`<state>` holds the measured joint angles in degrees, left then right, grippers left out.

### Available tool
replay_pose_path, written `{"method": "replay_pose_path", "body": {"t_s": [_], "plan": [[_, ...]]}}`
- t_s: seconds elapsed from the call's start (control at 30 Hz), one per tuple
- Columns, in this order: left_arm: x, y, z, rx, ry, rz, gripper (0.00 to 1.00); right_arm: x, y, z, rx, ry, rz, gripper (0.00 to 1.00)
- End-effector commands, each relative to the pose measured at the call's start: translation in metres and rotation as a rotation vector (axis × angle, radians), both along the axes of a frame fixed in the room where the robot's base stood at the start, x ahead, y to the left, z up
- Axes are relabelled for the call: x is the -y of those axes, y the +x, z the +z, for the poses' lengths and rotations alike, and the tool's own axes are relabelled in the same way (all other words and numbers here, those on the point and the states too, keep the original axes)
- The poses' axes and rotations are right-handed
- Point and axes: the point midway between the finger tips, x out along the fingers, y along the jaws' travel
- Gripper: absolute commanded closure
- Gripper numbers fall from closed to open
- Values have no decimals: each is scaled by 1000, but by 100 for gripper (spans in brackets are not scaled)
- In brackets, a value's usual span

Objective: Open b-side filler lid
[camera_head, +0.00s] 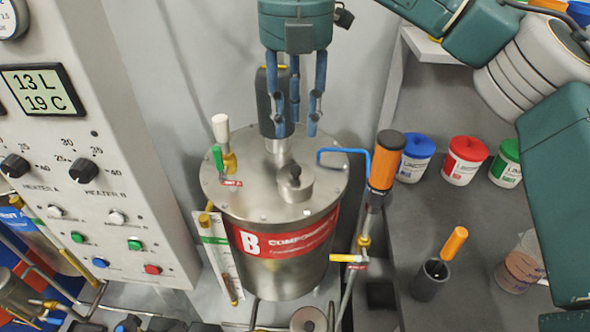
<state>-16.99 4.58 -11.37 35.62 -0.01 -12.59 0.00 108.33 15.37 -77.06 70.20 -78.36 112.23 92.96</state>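The B-side tank (280,267) is a steel drum with a red label reading "B COMPONENT". On its round top (240,195) sits a small raised filler lid (288,190) with a dark knob (294,176); the lid looks shut. My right gripper (294,122) comes down from the top of the view, above the back part of the tank top. Its blue fingers point down and are spread apart, with nothing between them that I can make out. They are above and behind the knob in the picture, apart from it. My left gripper is not in view.
A dark upright cylinder (266,105) stands on the tank top beside the fingers. The heater panel (110,140) is left; the bench (440,205) with tubs is right.

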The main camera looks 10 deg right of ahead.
Motion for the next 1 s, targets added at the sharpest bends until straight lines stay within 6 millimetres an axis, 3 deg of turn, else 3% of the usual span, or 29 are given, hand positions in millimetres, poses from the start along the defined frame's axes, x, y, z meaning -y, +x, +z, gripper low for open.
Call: {"method": "replay_pose_path", "body": {"t_s": [0.17,0.6,0.8,1.0], "plan": [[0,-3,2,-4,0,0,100,2,0,-15,-1,-5,-4,66],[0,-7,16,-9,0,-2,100,1,-1,-91,-2,-2,0,66],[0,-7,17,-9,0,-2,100,1,-1,-105,0,-1,0,66],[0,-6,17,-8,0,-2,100,0,-1,-107,0,-1,0,66]]}}
